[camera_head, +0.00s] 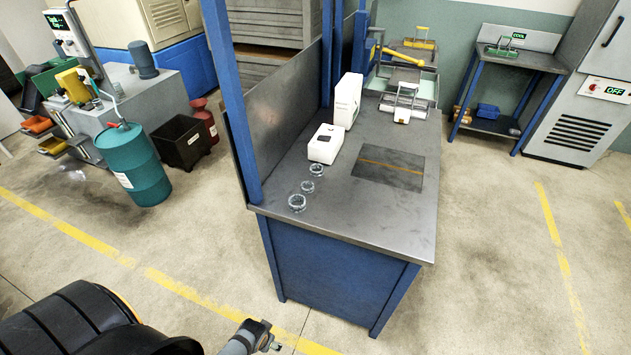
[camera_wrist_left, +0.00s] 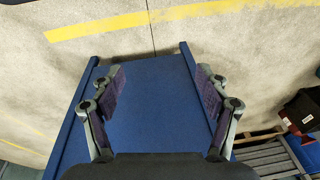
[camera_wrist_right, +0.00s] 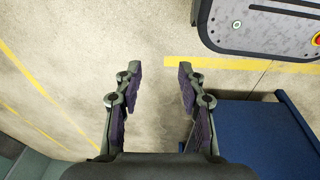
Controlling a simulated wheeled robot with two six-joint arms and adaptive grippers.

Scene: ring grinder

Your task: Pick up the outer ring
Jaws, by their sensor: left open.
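Three metal rings lie in a row on the left front part of the workbench top (camera_head: 390,222) in the head view. The front ring (camera_head: 297,203) looks the largest, the middle ring (camera_head: 307,187) smaller, and the back ring (camera_head: 317,170) sits near the white box. Which is the outer ring is not certain; the front one looks widest. My left gripper (camera_head: 272,343) is low in front of the bench, apart from the rings. In the left wrist view it (camera_wrist_left: 160,78) is open and empty before the blue bench panel. My right gripper (camera_wrist_right: 160,72) is open and empty above the floor.
A blue post (camera_head: 232,100) and a grey side panel (camera_head: 285,105) border the bench's left side. White boxes (camera_head: 326,143) stand behind the rings. A dark inset plate (camera_head: 390,170) lies to the right. The bench front corner is clear.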

